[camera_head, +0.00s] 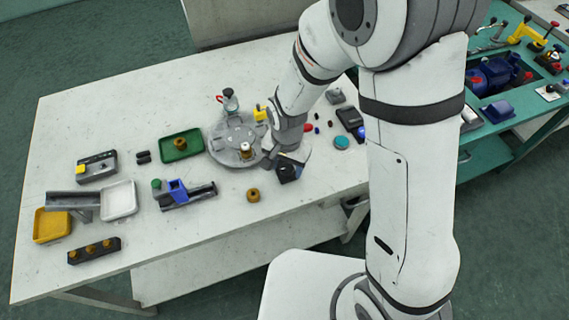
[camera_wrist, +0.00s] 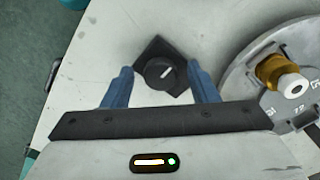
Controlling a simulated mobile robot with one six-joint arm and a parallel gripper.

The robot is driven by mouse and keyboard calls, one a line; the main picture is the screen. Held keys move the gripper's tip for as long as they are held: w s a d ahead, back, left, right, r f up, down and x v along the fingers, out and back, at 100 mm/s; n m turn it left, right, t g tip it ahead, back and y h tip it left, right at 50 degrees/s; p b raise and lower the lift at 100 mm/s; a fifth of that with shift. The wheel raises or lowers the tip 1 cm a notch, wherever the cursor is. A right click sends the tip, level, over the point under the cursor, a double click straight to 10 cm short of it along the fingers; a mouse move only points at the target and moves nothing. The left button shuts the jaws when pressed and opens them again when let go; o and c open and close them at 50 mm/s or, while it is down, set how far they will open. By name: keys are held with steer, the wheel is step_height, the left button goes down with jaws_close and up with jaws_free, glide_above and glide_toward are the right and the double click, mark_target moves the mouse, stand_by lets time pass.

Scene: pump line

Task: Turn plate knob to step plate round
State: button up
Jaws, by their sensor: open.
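The plate knob (camera_wrist: 160,73) is a round black knob with a white line, on a dark square base (camera_wrist: 178,84). In the wrist view it lies between and a little beyond the two blue fingers of my gripper (camera_wrist: 161,86), which are open and apart from it. In the head view my gripper (camera_head: 289,170) is over the knob's place and largely hides it. The round grey plate (camera_head: 232,145) is just left of my gripper. A brass-coloured part with a white top (camera_wrist: 284,79) stands on the plate in the wrist view; numbers mark the plate's rim.
A green tray (camera_head: 181,146) with a brass part is left of the plate. A loose brass ring (camera_head: 253,195) lies in front. A red-topped fixture (camera_head: 229,100) and a yellow block (camera_head: 260,113) stand behind. A teal disc (camera_head: 342,142) and dark device (camera_head: 350,121) are to the right.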

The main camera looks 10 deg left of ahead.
steer(key=c, duration=0.9)
steer(key=shift+a, duration=0.15)
steer(key=shift+c, duration=0.2)
steer(key=shift+n, duration=0.3)
